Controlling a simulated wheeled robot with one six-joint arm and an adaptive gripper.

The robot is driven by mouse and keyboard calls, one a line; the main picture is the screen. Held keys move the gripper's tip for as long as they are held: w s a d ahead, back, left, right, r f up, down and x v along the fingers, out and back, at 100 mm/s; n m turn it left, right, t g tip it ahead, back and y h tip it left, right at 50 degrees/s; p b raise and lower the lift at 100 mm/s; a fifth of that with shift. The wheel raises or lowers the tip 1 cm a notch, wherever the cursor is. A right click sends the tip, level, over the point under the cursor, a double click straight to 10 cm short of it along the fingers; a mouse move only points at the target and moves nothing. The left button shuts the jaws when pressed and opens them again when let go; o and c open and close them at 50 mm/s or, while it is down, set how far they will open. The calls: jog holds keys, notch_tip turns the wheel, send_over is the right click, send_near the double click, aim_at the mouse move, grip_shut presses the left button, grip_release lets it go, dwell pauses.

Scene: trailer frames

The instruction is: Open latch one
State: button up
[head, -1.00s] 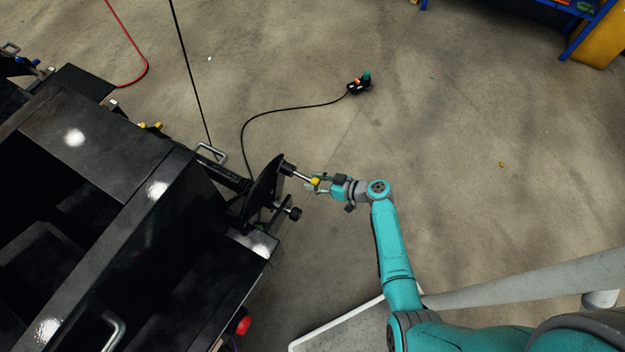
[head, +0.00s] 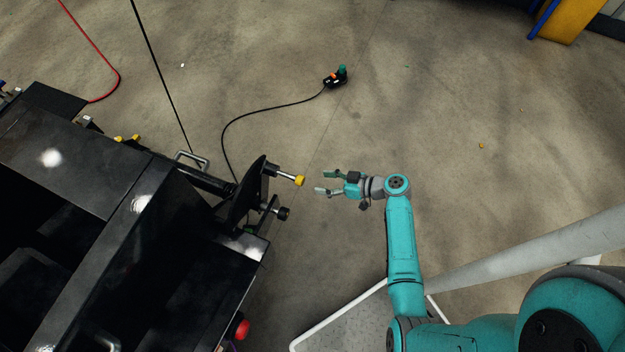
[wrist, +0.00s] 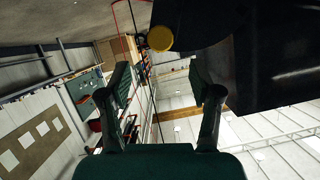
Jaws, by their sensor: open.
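The black trailer frame (head: 105,190) fills the left of the head view. A latch with a yellow knob (head: 299,181) on a silver rod sticks out to the right from a black plate (head: 245,195) at its end. A second rod with a black knob (head: 283,213) sits just below it in the picture. My gripper (head: 328,182) is open and empty, a short gap to the right of the yellow knob, with its fingers pointing toward it. In the wrist view the yellow knob (wrist: 160,38) shows above and between my open fingers (wrist: 162,85), touching neither.
A black cable runs over the floor to a small connector box (head: 336,78). A metal handle (head: 192,160) and a red knob (head: 242,329) are on the trailer.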

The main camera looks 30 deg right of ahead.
jog(key=shift+v, duration=1.25)
jog(key=s+a+f+m+g+h, duration=0.1)
jog(key=s+a+f+m+h, duration=0.3)
jog(key=s+a, duration=0.4)
jog(key=s+a+m+h, duration=0.1)
jog(key=s+m+h, duration=0.15)
jog(key=s, duration=0.75)
jog(key=s+r+t+h, duration=0.1)
jog(key=s+r, duration=0.5)
jog(key=r, duration=0.8)
jog(key=s+a+r+t+h, duration=0.1)
jog(key=s+r+t, duration=0.3)
jog(key=r, duration=1.1)
jog(key=s+n, duration=0.1)
jog(key=s, duration=0.1)
jog(key=shift+s+t, duration=0.3)
jog(key=shift+s, duration=0.05)
